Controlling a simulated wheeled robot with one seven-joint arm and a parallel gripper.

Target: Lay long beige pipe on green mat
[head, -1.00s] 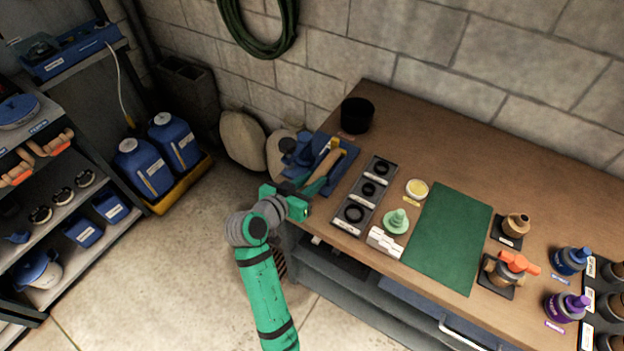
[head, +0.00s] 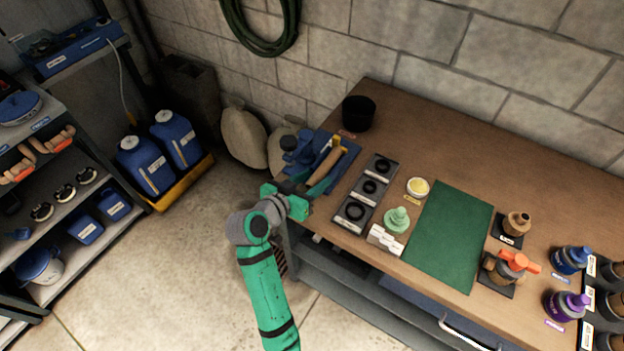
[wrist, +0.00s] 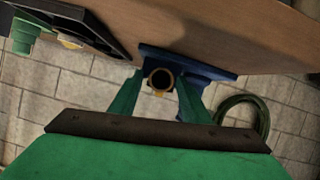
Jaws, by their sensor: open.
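The long beige pipe (head: 325,166) lies tilted on a blue holder (head: 345,165) at the left end of the workbench. My gripper (head: 306,184) is at the pipe's near end, at the bench's left edge. In the wrist view the pipe's round open end (wrist: 161,79) shows between the two green fingers of my gripper (wrist: 158,92), with gaps at both sides. The jaws are open and hold nothing. How far the fingers reach along the pipe is hidden. The green mat (head: 448,235) lies flat and bare on the bench, right of the pipe.
Between pipe and mat stand a tray of black rings (head: 368,190), a light green fitting (head: 397,220), white blocks (head: 385,240) and a yellow-topped tin (head: 418,187). A black cup (head: 358,113) is behind. Valves and bottles (head: 570,260) stand right of the mat.

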